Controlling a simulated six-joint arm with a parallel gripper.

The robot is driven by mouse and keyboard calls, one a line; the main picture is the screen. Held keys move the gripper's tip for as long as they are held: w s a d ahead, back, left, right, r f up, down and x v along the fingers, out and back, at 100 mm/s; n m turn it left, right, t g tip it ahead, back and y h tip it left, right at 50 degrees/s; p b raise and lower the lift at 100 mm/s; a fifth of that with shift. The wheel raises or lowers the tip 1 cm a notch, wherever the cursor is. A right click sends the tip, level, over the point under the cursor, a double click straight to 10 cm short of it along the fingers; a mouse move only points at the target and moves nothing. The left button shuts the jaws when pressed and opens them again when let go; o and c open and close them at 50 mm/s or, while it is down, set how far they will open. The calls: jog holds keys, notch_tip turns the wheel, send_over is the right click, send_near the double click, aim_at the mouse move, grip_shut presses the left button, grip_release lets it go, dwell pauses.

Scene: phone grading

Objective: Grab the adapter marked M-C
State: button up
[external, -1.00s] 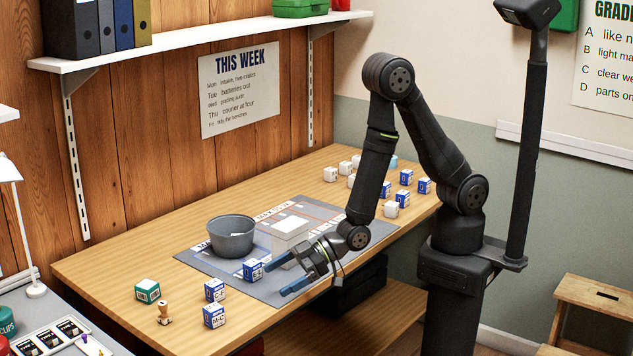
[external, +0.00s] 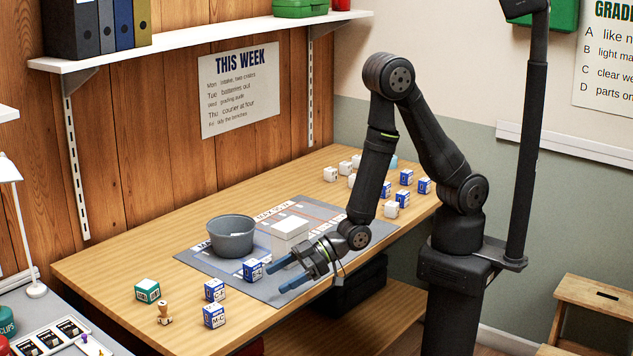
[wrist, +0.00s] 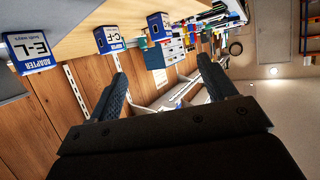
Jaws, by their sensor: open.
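The adapter marked M-C (external: 214,316) is a blue and white cube at the table's front left, upright and apart from my gripper. A blue cube (wrist: 158,27) at the top of the wrist view may be it, but its label is not readable there. My gripper (external: 283,273) is open and empty, low over the front of the grey mat, to the right of M-C. Its two fingers (wrist: 161,66) are spread in the wrist view with nothing between them.
The C-F adapter (external: 214,290) stands just behind M-C. The E-L adapter (external: 253,269) is close to my fingertips, beside the grey bowl (external: 230,238). A green cube (external: 147,290) and a wooden stamp (external: 164,313) stand left of M-C. A white box (external: 290,236) is behind my gripper.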

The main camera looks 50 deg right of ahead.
jog(key=c, duration=0.3)
jog(key=w+a+m, duration=0.1)
jog(key=m, duration=0.1)
jog(key=w+a+m+h, duration=0.1)
jog(key=m, duration=0.2)
jog(key=w+a+m+h, duration=0.1)
jog(key=w+a+m, duration=0.1)
jog(key=shift+f+m+g, duration=0.25)
jog(key=shift+m+g, duration=0.05)
jog(key=w+a+r+m+g+h, duration=0.1)
jog(key=w+a+r+m+h, duration=0.15)
jog(key=m, duration=0.65)
jog(key=m+g+h, duration=0.3)
jog(key=m+g, duration=0.1)
jog(key=m, duration=1.1)
send_near(214, 307)
jog(key=x, duration=1)
jog(key=shift+w+a+f, duration=0.1)
jog(key=shift+f, duration=0.2)
